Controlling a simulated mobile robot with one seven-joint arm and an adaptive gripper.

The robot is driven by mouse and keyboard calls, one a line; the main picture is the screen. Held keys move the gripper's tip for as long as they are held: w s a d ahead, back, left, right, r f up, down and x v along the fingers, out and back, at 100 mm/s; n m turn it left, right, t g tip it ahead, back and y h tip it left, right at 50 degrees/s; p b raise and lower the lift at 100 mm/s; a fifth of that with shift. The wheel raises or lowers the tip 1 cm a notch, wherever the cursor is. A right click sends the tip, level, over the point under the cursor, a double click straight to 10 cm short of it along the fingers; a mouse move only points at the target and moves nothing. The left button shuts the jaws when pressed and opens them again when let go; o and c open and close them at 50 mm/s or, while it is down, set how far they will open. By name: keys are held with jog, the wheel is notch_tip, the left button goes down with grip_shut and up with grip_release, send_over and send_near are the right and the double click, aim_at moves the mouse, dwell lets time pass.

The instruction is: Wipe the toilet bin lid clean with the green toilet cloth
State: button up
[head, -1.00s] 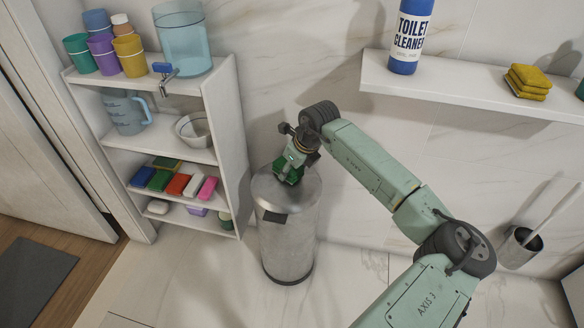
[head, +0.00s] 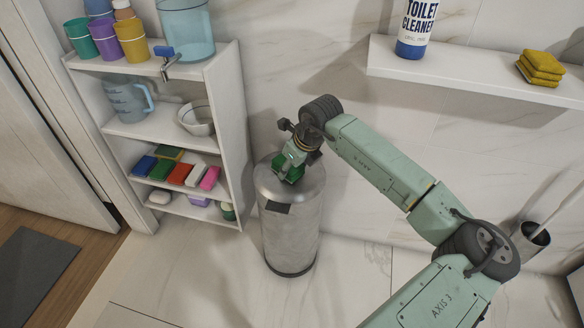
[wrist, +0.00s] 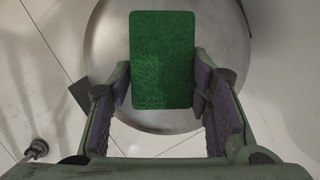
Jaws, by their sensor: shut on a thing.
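The toilet bin is a grey metal cylinder (head: 290,235) standing on the floor beside the shelf unit. Its round metal lid (head: 316,182) is on top, and the lid also fills much of the wrist view (wrist: 112,50). The green toilet cloth (wrist: 162,60) is a flat rectangle between my gripper's fingers, over the lid. In the head view a small part of the cloth (head: 288,170) shows at the lid. My gripper (wrist: 163,88) is shut on the cloth, pointing down. I cannot tell whether the cloth touches the lid. The lid under the cloth is hidden.
A white shelf unit (head: 235,130) with cups, a jug, a bowl and several sponges stands close on the left. A wall shelf (head: 470,75) at upper right holds toilet cleaner (head: 415,28) and yellow cloths (head: 540,67). A brush holder (head: 528,242) is at right.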

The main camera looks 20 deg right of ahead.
jog(key=shift+w+d+f+b, duration=0.15)
jog(key=shift+w+d+b, duration=0.1)
jog(key=shift+w+d, duration=0.4)
jog(key=shift+w+d+f+b, duration=0.2)
jog(key=shift+w+d, duration=0.25)
jog(key=shift+w, duration=0.35)
jog(key=shift+r, duration=0.1)
notch_tip(320, 180, up, 11)
jog(key=p, duration=0.4)
dwell(0.3)
